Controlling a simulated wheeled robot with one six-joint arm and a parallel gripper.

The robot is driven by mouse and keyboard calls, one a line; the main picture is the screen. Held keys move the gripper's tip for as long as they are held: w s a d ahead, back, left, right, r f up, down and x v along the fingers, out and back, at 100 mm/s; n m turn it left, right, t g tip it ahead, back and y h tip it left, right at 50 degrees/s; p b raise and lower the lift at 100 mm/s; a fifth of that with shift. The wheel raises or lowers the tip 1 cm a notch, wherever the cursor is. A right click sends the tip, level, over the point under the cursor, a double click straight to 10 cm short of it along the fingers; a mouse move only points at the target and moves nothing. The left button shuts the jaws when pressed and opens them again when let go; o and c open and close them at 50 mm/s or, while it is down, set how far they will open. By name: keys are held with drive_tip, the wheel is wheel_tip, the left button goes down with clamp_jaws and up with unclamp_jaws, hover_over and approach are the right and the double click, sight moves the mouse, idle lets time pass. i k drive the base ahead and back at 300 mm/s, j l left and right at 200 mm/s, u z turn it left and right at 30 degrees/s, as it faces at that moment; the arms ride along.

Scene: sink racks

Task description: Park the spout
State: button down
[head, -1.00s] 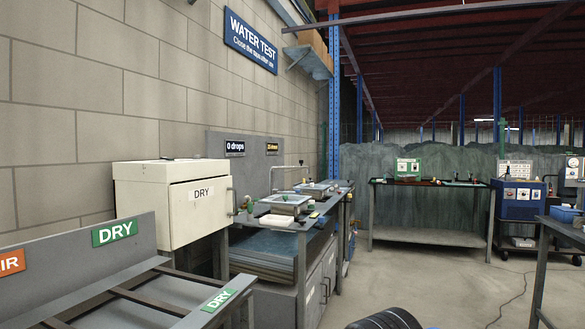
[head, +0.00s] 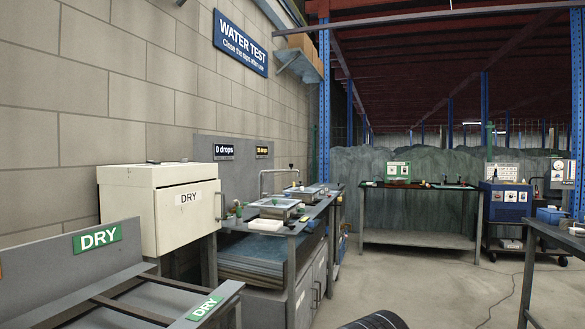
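A thin metal spout (head: 263,184) rises behind the water-test bench (head: 320,207) at the middle left and bends over toward the right. Small grey sinks (head: 277,206) sit on the bench top near it, with small green parts around them. The spout is small in this view, and I cannot tell exactly which sink its end is over. My gripper is not in view.
A cream cabinet marked DRY (head: 177,213) stands left of the bench. A slatted rack with green DRY signs (head: 97,238) fills the lower left. Another bench (head: 417,240) stands at the back. A table edge (head: 555,234) is at right. Open floor (head: 440,295) lies between.

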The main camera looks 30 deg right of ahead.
sight(291, 166)
drive_tip(key=i+l, duration=0.25)
drive_tip(key=l, duration=0.15)
drive_tip(key=i+l, duration=0.25)
drive_tip(key=l, duration=0.2)
drive_tip(key=i+l, duration=0.2)
drive_tip(key=l, duration=0.2)
drive_tip(key=i+l+u, duration=0.1)
drive_tip(key=i+l, duration=0.15)
drive_tip(key=l, duration=0.2)
drive_tip(key=i+l, duration=0.25)
drive_tip(key=l, duration=0.2)
drive_tip(key=i+l, duration=0.2)
drive_tip(key=l, duration=0.25)
drive_tip(key=i+l, duration=0.25)
drive_tip(key=l, duration=0.15)
drive_tip(key=i+l+u, duration=0.1)
drive_tip(key=l, duration=0.35)
drive_tip(key=i, duration=0.1)
